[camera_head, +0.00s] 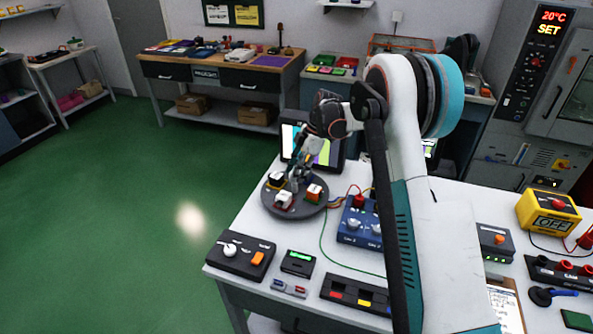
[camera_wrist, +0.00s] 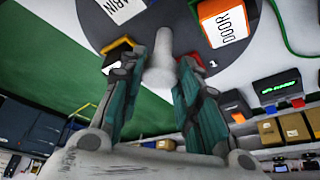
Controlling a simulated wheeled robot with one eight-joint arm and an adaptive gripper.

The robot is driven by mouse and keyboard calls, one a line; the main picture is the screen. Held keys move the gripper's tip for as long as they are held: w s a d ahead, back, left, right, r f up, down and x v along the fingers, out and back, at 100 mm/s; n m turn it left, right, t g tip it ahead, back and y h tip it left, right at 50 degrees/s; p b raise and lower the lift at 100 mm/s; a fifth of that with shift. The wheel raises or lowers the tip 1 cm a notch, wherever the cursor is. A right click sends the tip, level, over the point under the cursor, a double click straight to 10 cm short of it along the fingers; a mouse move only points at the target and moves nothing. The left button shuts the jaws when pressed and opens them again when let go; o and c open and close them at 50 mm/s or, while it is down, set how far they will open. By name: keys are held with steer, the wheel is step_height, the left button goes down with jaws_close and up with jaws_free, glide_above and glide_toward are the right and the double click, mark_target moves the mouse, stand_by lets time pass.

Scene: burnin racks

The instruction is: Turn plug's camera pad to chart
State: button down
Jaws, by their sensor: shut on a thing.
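A dark round turntable (camera_head: 322,207) lies on the white bench and shows in the wrist view (camera_wrist: 178,14). It carries an orange-and-white block (camera_head: 314,192), marked DOOR in the wrist view (camera_wrist: 225,24), a white block with red (camera_head: 284,200) and a dark block with yellow (camera_head: 276,180). A white face (camera_wrist: 121,10) reading like "MAIN" is cut by the top edge. My gripper (camera_head: 297,173) is over the disc, its fingers closed about a pale grey post (camera_wrist: 162,62) between the blocks. A screen with coloured bars (camera_head: 322,152) stands behind the disc. I cannot tell which block is the camera pad.
A blue box with knobs (camera_head: 358,226) stands close right of the disc. A black switch box (camera_head: 240,254), a small green-display box (camera_head: 298,263) and a slotted tray (camera_head: 355,294) lie in front. My arm hides part of the bench. Green floor is clear at left.

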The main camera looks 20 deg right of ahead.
steer(key=shift+n+g, duration=0.4)
steer(key=shift+n, duration=0.6)
steer(key=c, duration=1.2)
jaws_free()
steer(key=shift+r, duration=0.1)
steer(key=v, duration=1.1)
steer(key=shift+w+d+r, duration=0.15)
steer(key=shift+d+r, duration=0.1)
steer(key=shift+r, duration=0.05)
